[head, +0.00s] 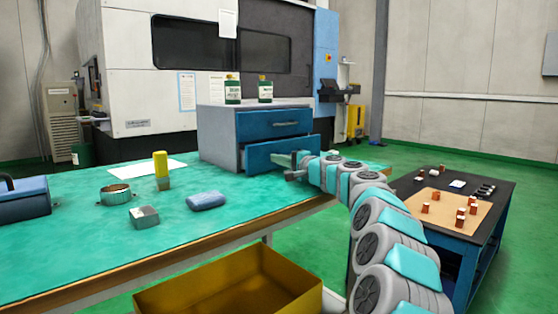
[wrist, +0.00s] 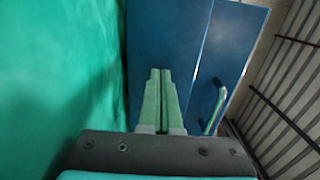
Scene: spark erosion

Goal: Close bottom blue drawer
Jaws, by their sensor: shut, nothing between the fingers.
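A grey cabinet (head: 217,142) with two blue drawers stands on the green-topped table. The top drawer (head: 270,124) looks shut. The bottom blue drawer (head: 260,157) sticks out a little past it; its front also shows in the wrist view (wrist: 160,35). My gripper (head: 291,160) is in front of the bottom drawer, towards its right part, with its fingers together and empty. In the wrist view the shut fingertips (wrist: 161,72) point at the blue front; I cannot tell whether they touch it. A handle (wrist: 216,105) shows right of the fingers. The bottom drawer's handle is not visible.
A dark side table (head: 490,188) stands right; a yellow bin (head: 230,290) is below.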

